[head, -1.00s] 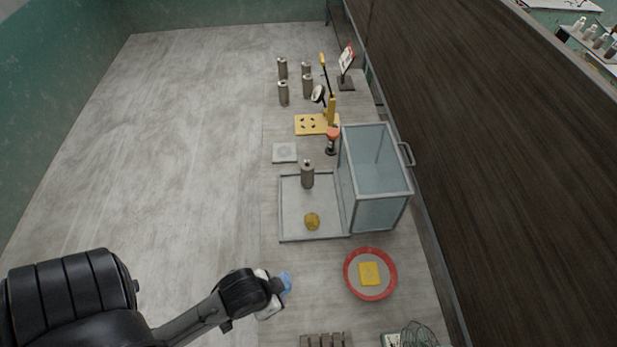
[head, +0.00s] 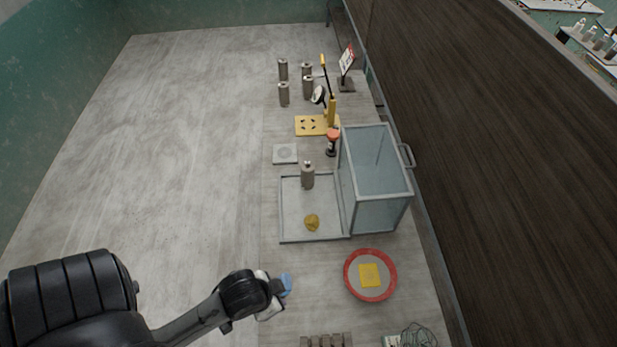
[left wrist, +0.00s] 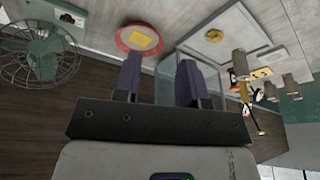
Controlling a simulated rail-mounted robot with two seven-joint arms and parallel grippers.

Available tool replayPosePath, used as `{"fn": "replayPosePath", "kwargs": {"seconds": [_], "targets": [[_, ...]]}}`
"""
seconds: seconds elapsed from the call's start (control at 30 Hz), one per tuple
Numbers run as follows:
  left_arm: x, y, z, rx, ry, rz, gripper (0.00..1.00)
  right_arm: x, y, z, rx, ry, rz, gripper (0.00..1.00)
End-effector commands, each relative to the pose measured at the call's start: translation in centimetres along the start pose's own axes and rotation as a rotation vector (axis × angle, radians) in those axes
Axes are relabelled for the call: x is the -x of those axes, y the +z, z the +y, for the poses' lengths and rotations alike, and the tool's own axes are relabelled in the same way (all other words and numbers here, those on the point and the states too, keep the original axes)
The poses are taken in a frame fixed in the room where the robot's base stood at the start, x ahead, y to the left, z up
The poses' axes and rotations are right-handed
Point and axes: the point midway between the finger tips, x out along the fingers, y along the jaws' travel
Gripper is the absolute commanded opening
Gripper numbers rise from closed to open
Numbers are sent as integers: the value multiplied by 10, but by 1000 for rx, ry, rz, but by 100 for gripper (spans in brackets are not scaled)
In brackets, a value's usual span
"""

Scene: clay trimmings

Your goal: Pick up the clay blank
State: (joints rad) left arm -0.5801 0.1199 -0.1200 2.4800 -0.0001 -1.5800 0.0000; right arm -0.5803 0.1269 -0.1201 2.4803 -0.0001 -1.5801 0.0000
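A rounded ochre lump (head: 312,223), which looks like the clay blank, lies on the shallow grey tray (head: 297,237) in front of a glass-sided box. The lump also shows in the left wrist view (left wrist: 214,35), beyond my fingers. My left gripper (head: 286,285) is over the near left part of the bench, apart from the tray and the lump. In the left wrist view its two fingers (left wrist: 160,62) are spread with nothing between them. My right gripper is in neither view.
A red-rimmed round basin (head: 393,284) with a yellow block (head: 369,275) sits right of my left gripper. A grey bottle (head: 307,178) stands on the tray. The glass-sided box (head: 375,215) rises to its right. A wire-caged fan (head: 418,337) is at the near edge.

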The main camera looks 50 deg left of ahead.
Motion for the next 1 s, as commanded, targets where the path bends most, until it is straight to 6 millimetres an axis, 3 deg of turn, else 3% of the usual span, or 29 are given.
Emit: {"fn": "replayPosePath", "kwargs": {"seconds": [0.2,0.8,1.0], "targets": [[0,0,0,0,0,0,38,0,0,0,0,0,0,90],[0,0,0,0,0,0,93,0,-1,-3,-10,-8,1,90],[-1,0,0,0,0,1,93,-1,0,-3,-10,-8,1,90]]}}
